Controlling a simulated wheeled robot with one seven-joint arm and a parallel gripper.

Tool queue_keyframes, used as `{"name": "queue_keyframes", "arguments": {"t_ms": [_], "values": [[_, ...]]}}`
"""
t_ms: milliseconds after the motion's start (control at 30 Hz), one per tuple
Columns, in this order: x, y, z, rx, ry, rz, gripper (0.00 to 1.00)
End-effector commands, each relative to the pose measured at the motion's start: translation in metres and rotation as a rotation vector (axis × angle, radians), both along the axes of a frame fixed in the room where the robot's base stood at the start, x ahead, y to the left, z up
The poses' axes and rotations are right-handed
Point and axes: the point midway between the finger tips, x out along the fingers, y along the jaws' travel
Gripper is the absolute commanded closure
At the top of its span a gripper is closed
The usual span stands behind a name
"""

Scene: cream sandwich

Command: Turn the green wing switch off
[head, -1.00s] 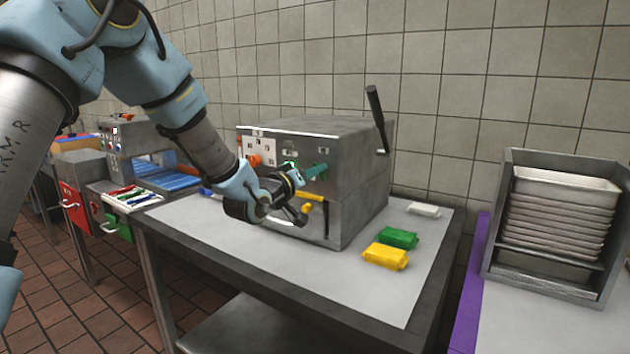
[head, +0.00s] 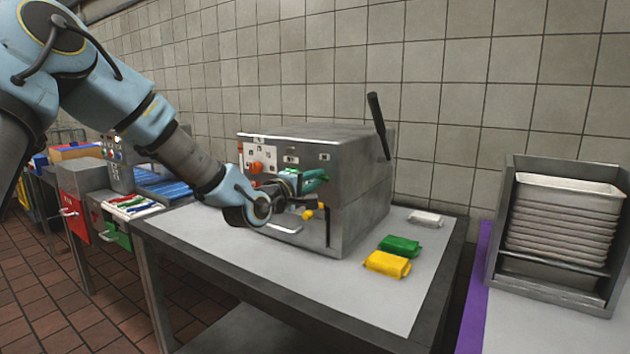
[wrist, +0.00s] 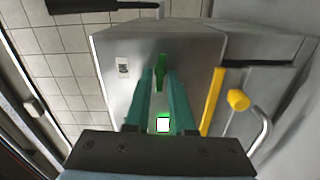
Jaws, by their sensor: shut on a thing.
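The green wing switch (wrist: 161,76) is on the grey front panel of the machine (head: 360,195). In the wrist view it stands between the tips of my gripper's two teal fingers (wrist: 161,88), and the gripper is shut on it. In the head view my gripper (head: 318,180) is at the right part of the machine's front panel. The switch cannot be made out there behind the fingers.
A yellow bar (wrist: 212,101) and yellow knob (wrist: 238,99) are right of the fingers. An orange knob (head: 256,167) sits on the panel's left. A black lever (head: 377,122) rises at the machine's side. Green (head: 400,245) and yellow (head: 387,264) packs lie on the table.

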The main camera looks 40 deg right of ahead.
Motion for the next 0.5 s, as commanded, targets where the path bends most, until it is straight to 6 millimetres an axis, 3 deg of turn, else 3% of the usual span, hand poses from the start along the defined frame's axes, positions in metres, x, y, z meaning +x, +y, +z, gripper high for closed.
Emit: {"name": "queue_keyframes", "arguments": {"t_ms": [500], "values": [[0.0004,0.0003,-0.0017,-0.026,0.108,0.001,1.00]]}}
